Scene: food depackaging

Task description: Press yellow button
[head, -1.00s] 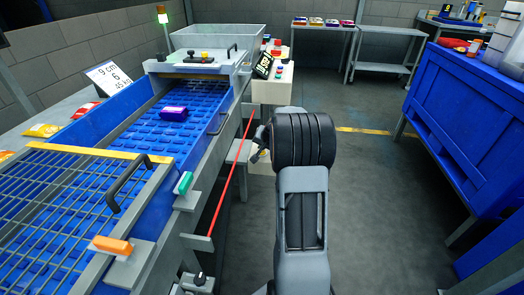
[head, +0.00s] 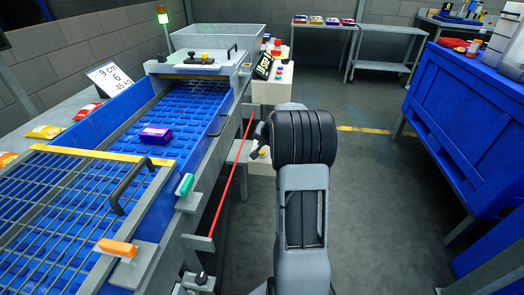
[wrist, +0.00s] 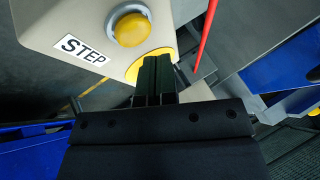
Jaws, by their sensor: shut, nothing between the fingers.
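In the wrist view, a domed yellow button (wrist: 131,28) in a grey ring sits on a cream box (wrist: 60,22) marked STEP. My gripper (wrist: 157,62) is shut and empty. Its fingertips are below and to the right of the button in the picture, in front of a second yellow round surface (wrist: 133,72) that they partly hide. I cannot tell whether the tips touch it. In the head view, my gripper is small and dark beside the conveyor, partly hidden by my arm, and a bit of yellow shows close to it.
A blue conveyor (head: 190,115) carries a purple package (head: 155,135). A red cable (head: 229,185) runs along its side, also seen in the wrist view. A control box (head: 268,92) stands behind my arm. A blue cabinet (head: 465,125) stands at right; the floor between is clear.

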